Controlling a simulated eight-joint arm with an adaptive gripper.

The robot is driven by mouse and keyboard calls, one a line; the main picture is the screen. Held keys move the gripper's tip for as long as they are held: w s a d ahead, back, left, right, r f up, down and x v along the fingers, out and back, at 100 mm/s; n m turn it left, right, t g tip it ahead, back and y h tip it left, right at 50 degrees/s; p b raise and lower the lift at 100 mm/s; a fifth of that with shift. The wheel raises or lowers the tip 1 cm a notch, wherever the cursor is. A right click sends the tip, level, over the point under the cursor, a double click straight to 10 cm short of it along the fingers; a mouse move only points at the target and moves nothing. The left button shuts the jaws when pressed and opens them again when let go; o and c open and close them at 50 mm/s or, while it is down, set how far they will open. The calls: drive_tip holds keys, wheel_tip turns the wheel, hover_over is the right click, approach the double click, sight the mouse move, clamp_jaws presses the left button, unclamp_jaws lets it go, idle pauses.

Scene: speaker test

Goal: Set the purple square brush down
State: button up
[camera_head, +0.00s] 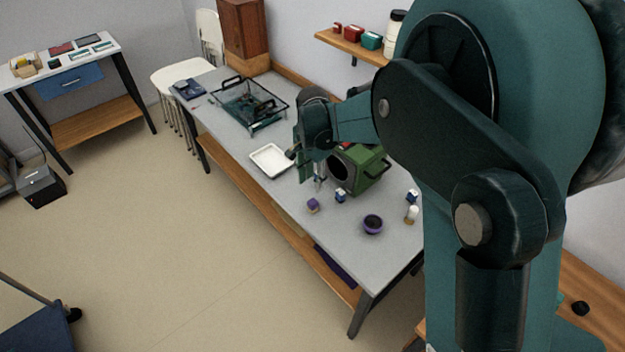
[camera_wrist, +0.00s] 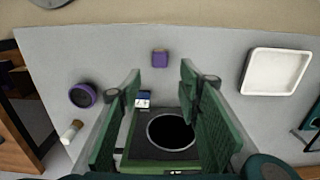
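The purple square brush (camera_head: 313,205) is a small purple block standing on the grey table near its front edge. In the wrist view the brush (camera_wrist: 160,58) shows upper middle, seen between the ends of the fingers and beyond them. My gripper (camera_head: 312,180) hangs above the table, just behind the brush and in front of the green speaker (camera_head: 369,168). In the wrist view my gripper (camera_wrist: 161,75) has its two green fingers spread wide apart, with nothing held between them. The speaker (camera_wrist: 171,160) shows low between the fingers with its dark round opening.
A white tray (camera_head: 253,158) lies left of the gripper. A small blue-and-white item (camera_head: 340,195), a round purple item (camera_head: 373,225) and a white-and-brown bottle (camera_head: 411,214) stand to the right. A glass-like black-handled box (camera_head: 250,106) stands farther back. Bare table surrounds the brush.

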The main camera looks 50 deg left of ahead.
idle(0.6)
drive_tip(key=w+d+r+t+y, duration=0.1)
drive_tip(key=w+d+r, duration=0.5)
drive_tip(key=d, duration=0.4)
drive_tip(key=w+d+r, duration=0.5)
drive_tip(key=d+r, duration=0.2)
drive_tip(key=d, duration=0.2)
drive_tip(key=w+d+r+t, duration=0.15)
drive_tip(key=d+r, duration=0.25)
drive_tip(key=d, duration=0.6)
drive_tip(key=w+d+r, duration=0.2)
drive_tip(key=d+r, duration=0.2)
drive_tip(key=d, duration=0.6)
drive_tip(key=s+d+r+t, duration=0.1)
drive_tip(key=s+d, duration=0.2)
drive_tip(key=d, duration=0.7)
drive_tip(key=s+d+r+t, duration=0.1)
drive_tip(key=s+d, duration=0.2)
drive_tip(key=d, duration=0.6)
drive_tip(key=s+d+r+t, duration=0.1)
drive_tip(key=s+d+r, duration=0.15)
drive_tip(key=d, duration=0.75)
drive_tip(key=s+d+f+t+h, duration=0.1)
drive_tip(key=s+d+f, duration=0.2)
drive_tip(key=s+d, duration=0.4)
drive_tip(key=shift+d+f+t, duration=0.15)
drive_tip(key=shift+d+t, duration=0.2)
drive_tip(key=shift+d, duration=0.65)
